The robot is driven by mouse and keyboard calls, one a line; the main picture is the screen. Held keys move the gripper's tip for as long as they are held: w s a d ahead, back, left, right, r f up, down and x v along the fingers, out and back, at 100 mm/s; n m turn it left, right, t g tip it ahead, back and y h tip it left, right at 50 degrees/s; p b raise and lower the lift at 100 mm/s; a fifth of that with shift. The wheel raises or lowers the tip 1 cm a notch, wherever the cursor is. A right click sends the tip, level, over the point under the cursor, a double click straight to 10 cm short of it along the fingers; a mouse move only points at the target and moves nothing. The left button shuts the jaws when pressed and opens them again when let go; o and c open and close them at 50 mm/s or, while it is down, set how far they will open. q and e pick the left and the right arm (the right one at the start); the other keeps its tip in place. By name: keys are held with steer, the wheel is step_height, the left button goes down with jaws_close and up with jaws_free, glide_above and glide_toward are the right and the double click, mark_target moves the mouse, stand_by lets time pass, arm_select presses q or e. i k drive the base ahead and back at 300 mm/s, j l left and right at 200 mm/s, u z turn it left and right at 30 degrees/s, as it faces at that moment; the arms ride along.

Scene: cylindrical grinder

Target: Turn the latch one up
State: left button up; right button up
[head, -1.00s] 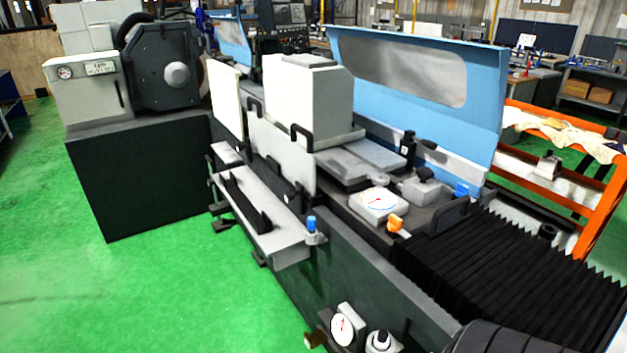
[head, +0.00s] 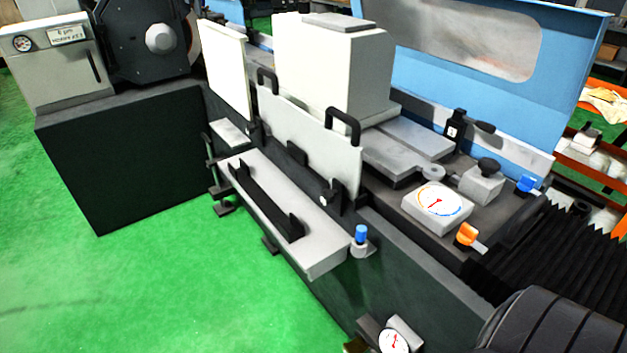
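Small black latch-like fittings sit along the front of the cylindrical grinder. One (head: 335,196) is at the lower right corner of the white front panel (head: 300,128). Another (head: 297,152) is near the middle of that panel, and a third (head: 254,132) is by its left end. I see no label telling which is latch one, and their exact position is too small to judge. Neither of my grippers is in view.
A grey shelf with a black bar (head: 265,203) juts out below the panel. A blue-capped knob (head: 361,235), an orange knob (head: 467,234) and a round dial (head: 438,199) are to the right. The green floor (head: 150,270) at the left is clear.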

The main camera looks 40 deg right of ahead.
mark_target(327, 195)
steer(key=i+u, duration=0.15)
steer(key=i, duration=0.55)
steer(key=i+l+u, duration=0.1)
steer(key=i, duration=0.65)
steer(key=i+l+u, duration=0.15)
steer(key=i, duration=0.55)
steer(key=i+z, duration=0.25)
steer(key=z, duration=0.25)
steer(key=i+j+z, duration=0.15)
steer(key=z, duration=0.35)
steer(key=i+j+z, duration=0.25)
steer(key=z, duration=0.25)
